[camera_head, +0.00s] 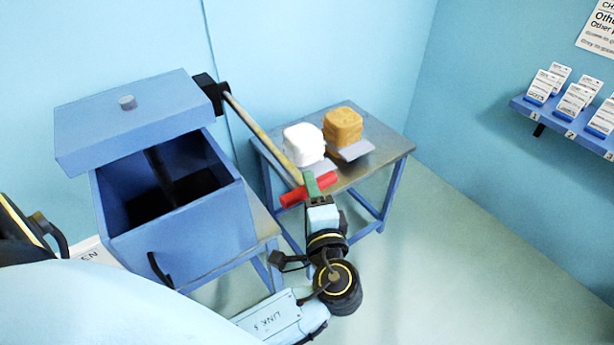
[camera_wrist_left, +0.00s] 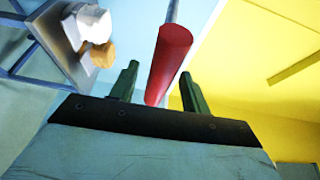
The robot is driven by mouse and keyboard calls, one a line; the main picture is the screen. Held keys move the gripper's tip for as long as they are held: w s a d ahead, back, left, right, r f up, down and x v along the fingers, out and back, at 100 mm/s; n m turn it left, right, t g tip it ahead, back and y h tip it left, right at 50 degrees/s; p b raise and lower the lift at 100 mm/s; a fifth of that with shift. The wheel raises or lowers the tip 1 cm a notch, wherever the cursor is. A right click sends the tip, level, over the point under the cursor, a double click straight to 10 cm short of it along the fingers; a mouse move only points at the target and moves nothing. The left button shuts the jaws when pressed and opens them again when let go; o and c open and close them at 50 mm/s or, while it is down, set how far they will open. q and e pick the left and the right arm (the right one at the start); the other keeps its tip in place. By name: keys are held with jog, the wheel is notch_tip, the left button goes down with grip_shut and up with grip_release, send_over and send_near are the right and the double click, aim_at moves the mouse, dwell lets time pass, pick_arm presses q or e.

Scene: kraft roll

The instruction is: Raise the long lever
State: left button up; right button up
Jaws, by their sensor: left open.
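The long lever (camera_head: 262,137) is a thin pale-yellow bar. It runs from a black pivot block (camera_head: 211,92) beside the lid of a blue box down to a red cylindrical grip (camera_head: 293,197). My left gripper (camera_head: 318,184) is at the red grip, with its green fingers open. In the left wrist view the red grip (camera_wrist_left: 170,58) lies between the two spread fingers of the gripper (camera_wrist_left: 157,78), with a gap visible on each side. The grey bar extends beyond the grip there. My right gripper is not in view.
The blue box (camera_head: 190,245) has a dark open top, with its blue lid (camera_head: 95,138) raised above it. A metal table (camera_head: 385,150) behind the lever holds a white block (camera_head: 303,143) and a brown block (camera_head: 342,125). A blue shelf (camera_head: 565,125) with cards is on the right wall.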

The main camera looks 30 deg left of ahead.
pick_arm(q)
jog(key=shift+x, duration=1.65)
grip_shut()
